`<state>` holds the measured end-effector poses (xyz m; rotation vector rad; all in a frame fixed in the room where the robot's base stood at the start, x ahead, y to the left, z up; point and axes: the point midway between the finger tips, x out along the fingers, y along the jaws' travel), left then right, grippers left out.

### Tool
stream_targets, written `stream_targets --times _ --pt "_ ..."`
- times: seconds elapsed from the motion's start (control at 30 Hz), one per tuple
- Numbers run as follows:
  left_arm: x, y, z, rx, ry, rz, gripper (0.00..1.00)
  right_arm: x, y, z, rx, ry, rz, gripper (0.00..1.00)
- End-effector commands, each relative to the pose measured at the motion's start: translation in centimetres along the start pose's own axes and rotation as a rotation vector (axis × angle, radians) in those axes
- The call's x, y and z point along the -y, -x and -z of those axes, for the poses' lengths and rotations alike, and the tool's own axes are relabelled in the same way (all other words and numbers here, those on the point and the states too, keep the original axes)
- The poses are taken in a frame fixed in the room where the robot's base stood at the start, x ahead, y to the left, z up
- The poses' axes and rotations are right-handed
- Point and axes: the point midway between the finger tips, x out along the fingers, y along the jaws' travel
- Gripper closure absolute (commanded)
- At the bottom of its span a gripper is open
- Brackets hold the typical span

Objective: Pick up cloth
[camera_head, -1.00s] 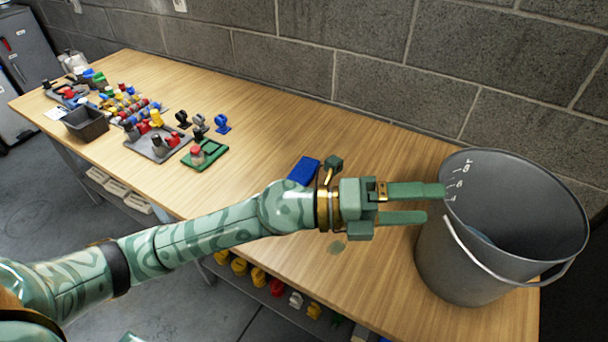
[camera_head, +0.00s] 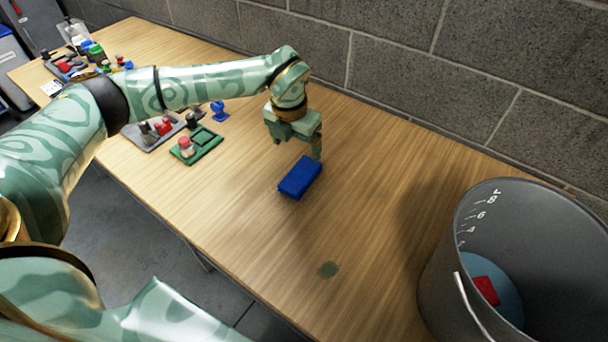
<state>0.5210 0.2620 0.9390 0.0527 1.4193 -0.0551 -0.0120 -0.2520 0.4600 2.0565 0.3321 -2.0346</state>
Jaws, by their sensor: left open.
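A blue rectangular pad (camera_head: 300,178), which may be the folded cloth, lies flat on the wooden table near its middle. My left gripper (camera_head: 298,148) points down just behind it, with its fingers apart and nothing seen between them. One finger comes down close to the pad's far right corner; I cannot tell whether it touches. My right gripper is not in view.
A grey bucket (camera_head: 450,262) stands at the right, with blue liquid (camera_head: 508,292) and a red piece (camera_head: 487,290) inside. A green tray (camera_head: 197,146) and a grey tray (camera_head: 150,138) with parts lie left. A block wall stands behind.

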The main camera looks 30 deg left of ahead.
Motion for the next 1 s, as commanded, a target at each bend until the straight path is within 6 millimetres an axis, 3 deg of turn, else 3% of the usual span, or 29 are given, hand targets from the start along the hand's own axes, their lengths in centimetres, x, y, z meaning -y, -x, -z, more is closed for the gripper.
stream_targets --times 0.03,0.2,0.47,0.7,1.0 --pt "0.0 -1.9 0.1 -0.006 0.001 0.001 0.15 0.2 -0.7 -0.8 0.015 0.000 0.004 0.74" --pt "0.1 -5.2 0.1 -0.003 -0.001 0.003 0.15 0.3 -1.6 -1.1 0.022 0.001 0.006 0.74" --pt "0.1 -7.0 0.0 0.000 -0.003 0.004 0.15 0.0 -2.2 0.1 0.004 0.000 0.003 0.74" --pt "0.0 -11.0 0.0 -0.004 -0.002 0.004 0.15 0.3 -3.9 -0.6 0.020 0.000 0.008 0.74" --pt "0.0 -11.5 -0.1 0.001 -0.003 0.004 0.18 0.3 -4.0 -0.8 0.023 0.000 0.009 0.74"
